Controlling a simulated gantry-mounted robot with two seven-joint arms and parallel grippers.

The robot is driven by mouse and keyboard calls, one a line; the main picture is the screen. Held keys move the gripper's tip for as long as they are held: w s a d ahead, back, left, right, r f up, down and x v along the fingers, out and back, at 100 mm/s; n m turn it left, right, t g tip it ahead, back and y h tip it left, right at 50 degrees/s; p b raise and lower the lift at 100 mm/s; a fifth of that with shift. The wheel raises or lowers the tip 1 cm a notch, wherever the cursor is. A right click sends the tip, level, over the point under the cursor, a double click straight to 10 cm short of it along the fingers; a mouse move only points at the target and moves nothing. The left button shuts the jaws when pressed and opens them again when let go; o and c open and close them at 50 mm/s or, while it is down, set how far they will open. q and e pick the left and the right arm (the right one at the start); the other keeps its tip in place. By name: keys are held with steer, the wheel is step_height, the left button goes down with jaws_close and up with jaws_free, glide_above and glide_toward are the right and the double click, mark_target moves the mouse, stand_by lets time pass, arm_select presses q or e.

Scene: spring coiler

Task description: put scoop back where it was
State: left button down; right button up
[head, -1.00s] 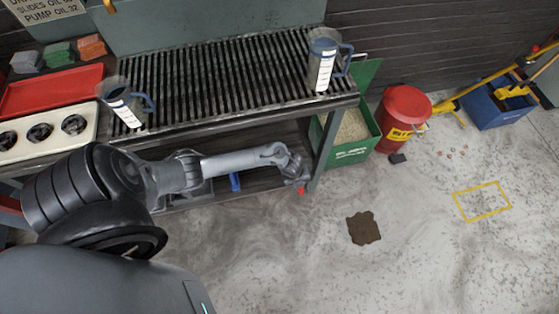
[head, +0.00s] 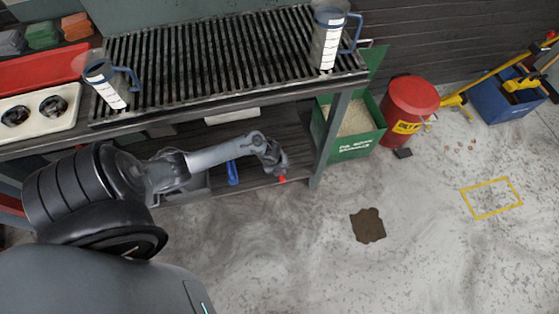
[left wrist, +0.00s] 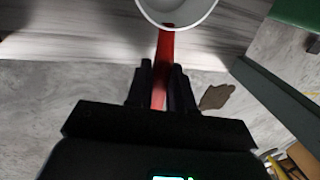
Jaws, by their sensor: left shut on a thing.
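The scoop has a red handle (left wrist: 164,60) and a round pale bowl (left wrist: 178,12), cut off by the top edge of the left wrist view. My left gripper (left wrist: 163,75) is shut on the red handle. In the head view my left gripper (head: 272,160) is at the front of the bench's lower shelf, left of the bench leg. A small red bit of the scoop (head: 282,179) shows below it; the bowl is hidden there. The green bin (head: 352,148) of pale granules stands right of the bench leg. My right gripper is not in view.
The slatted bench (head: 225,62) holds two measuring jugs (head: 104,84) (head: 328,40). A blue item (head: 232,173) and a white roll (head: 232,116) are on the lower shelf. A red can (head: 408,105) stands right of the bin. A brown stain (head: 368,225) marks otherwise open floor.

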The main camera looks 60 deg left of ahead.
arm_select(q)
steer(key=shift+f, duration=0.65)
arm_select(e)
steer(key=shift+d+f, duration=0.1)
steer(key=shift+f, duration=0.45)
arm_select(q)
steer(key=shift+f, duration=0.1)
steer(key=c, duration=1)
jaws_free()
